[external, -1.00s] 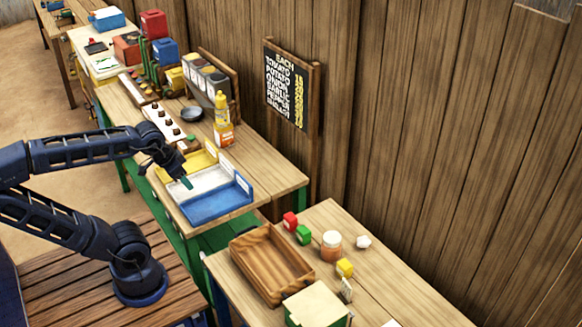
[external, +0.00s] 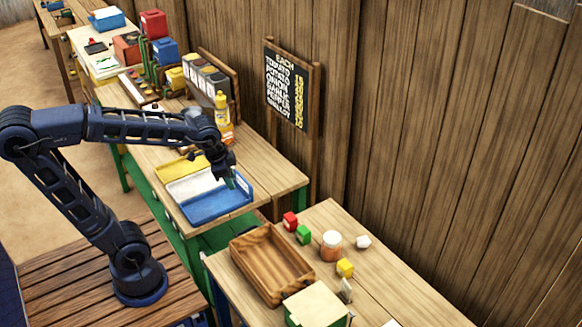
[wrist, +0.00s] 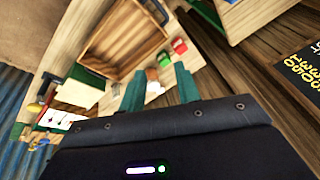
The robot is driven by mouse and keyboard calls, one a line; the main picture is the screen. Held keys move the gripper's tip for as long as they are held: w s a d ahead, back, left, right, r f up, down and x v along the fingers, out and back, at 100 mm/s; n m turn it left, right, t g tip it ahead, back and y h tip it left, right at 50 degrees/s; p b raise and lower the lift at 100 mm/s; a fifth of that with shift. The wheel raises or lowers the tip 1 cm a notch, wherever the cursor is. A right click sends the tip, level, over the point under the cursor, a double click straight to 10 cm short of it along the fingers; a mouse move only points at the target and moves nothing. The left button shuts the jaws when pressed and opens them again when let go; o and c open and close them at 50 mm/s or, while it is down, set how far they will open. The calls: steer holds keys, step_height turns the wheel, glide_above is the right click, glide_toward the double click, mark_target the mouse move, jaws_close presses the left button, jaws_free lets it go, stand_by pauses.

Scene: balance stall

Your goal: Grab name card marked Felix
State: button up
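No card with a readable "Felix" shows in either view. A small pale upright card (external: 345,290) stands on the near table beside the yellow block; its writing is too small to read. A white label (external: 243,184) sits on the end of the blue tray (external: 215,207), also unreadable. My gripper (external: 231,184) is above the blue tray's far end, close to that label. In the wrist view its two teal fingers (wrist: 160,86) are apart with nothing held between them, pointing toward the near table.
The near table holds a wooden crate (external: 272,264), a green box with a cream lid (external: 315,305), red (external: 290,221) and green (external: 304,235) blocks, a yellow block (external: 345,267), a jar (external: 331,245) and a white lump (external: 363,242). A price board (external: 290,85) stands by the wall.

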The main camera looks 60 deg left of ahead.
steer(key=w+d+f+m, duration=0.3)
steer(key=w+d+m, duration=0.1)
steer(key=w+d, duration=0.3)
steer(key=m+g+h, duration=0.4)
steer(key=m+h, duration=0.1)
steer(key=m, duration=0.5)
glide_toward(348, 302)
steer(key=shift+w+d+f, duration=0.4)
steer(key=shift+w+f, duration=0.1)
steer(key=shift+w, duration=0.2)
steer(key=shift+s+a+x, duration=0.1)
steer(key=shift+s+x, duration=0.05)
steer(key=shift+x, duration=0.7)
steer(key=shift+s+a+x, duration=0.1)
steer(key=shift+s+x, duration=0.05)
steer(key=shift+x, duration=0.7)
steer(key=shift+s+a+x, duration=0.1)
steer(key=shift+s+x, duration=0.05)
steer(key=shift+x, duration=0.75)
steer(key=shift+y, duration=0.3)
jaws_close()
